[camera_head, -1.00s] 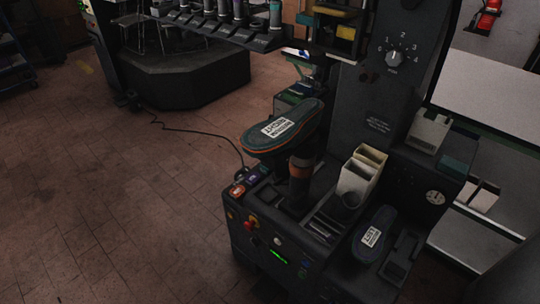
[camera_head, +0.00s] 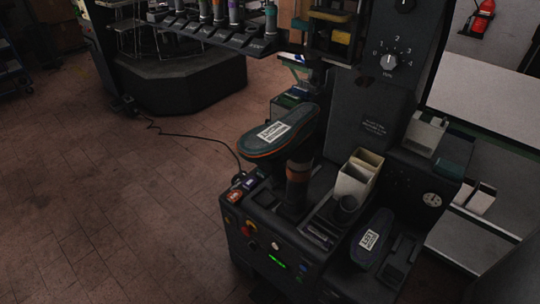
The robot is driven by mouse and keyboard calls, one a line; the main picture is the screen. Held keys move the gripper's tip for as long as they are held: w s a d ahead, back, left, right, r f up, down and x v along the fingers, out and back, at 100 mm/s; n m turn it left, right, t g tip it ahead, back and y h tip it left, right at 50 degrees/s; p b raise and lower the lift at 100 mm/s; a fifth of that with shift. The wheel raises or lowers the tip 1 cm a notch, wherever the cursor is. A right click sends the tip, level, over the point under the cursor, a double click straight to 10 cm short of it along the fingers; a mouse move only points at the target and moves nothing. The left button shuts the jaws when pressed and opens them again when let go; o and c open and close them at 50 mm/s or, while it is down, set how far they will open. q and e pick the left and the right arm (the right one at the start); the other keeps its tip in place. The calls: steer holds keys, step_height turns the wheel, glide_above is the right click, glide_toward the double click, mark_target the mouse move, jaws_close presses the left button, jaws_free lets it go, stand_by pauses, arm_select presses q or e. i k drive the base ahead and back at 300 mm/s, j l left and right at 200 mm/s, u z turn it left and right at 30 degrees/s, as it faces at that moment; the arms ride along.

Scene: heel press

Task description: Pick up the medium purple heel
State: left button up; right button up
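I cannot make out a thing that is clearly the medium purple heel. A row of upright cylinders stands in a dark rack at the top edge, and one of them has a purple tint (camera_head: 218,11). A dark bluish sole-shaped piece with a label (camera_head: 373,232) lies on the machine's lower right ledge. Neither of my grippers is in view.
The dark press machine (camera_head: 362,125) with a dial (camera_head: 389,62) fills the middle right. Cream bins (camera_head: 357,180) stand beside the post. A dark octagonal base (camera_head: 180,82) stands at the back left. A black cable (camera_head: 190,134) crosses the floor. The tiled floor (camera_head: 100,200) at left is clear.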

mark_target(250, 183)
steer(key=i+j, duration=0.15)
steer(key=j, duration=0.25)
steer(key=i+j, duration=0.15)
steer(key=j, duration=0.2)
steer(key=i+j, duration=0.15)
steer(key=j, duration=0.25)
steer(key=i+j+z, duration=0.1)
steer(key=j, duration=0.3)
steer(key=i+j, duration=0.2)
steer(key=j, duration=0.2)
